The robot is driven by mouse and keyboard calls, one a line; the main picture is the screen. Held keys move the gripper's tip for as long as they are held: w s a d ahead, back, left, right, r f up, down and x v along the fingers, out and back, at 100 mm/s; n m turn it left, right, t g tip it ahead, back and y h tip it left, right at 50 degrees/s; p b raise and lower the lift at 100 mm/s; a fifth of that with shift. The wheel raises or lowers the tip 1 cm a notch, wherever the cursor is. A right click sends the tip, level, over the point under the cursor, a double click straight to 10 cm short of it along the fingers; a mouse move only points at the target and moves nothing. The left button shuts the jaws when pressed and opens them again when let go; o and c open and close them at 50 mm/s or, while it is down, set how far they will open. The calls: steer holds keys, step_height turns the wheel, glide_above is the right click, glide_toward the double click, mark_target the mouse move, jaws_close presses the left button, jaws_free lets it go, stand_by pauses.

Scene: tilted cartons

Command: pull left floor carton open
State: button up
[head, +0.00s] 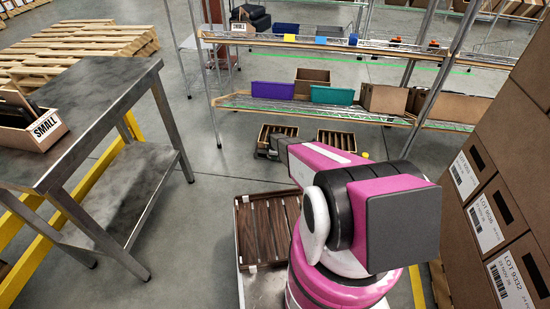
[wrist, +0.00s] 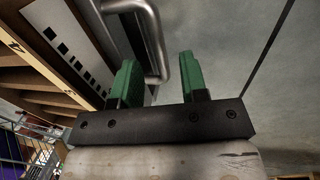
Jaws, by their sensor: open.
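The left floor carton (head: 279,129) is a low brown box with dark slats, on the floor below the shelf rack in the head view. My gripper (head: 268,153) is down at its near left side, largely dark and small there. In the wrist view my gripper (wrist: 159,82) is open, with two green fingers apart. A bent metal handle (wrist: 154,42) reaches down between the fingers; I cannot tell whether they touch it. Behind it at upper left is a brown surface with a white label strip (wrist: 62,42) bearing black marks.
A similar right floor carton (head: 337,139) stands beside it. The rack (head: 225,101) holds bins above. A metal table (head: 95,95) with a box marked SMALL is at left, and stacked cartons (head: 480,215) at right. A slatted wooden tray (head: 262,230) is in front.

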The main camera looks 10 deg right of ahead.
steer(key=shift+w+f, duration=0.2)
steer(key=shift+f, duration=0.9)
jaws_close()
steer(key=shift+s, duration=0.1)
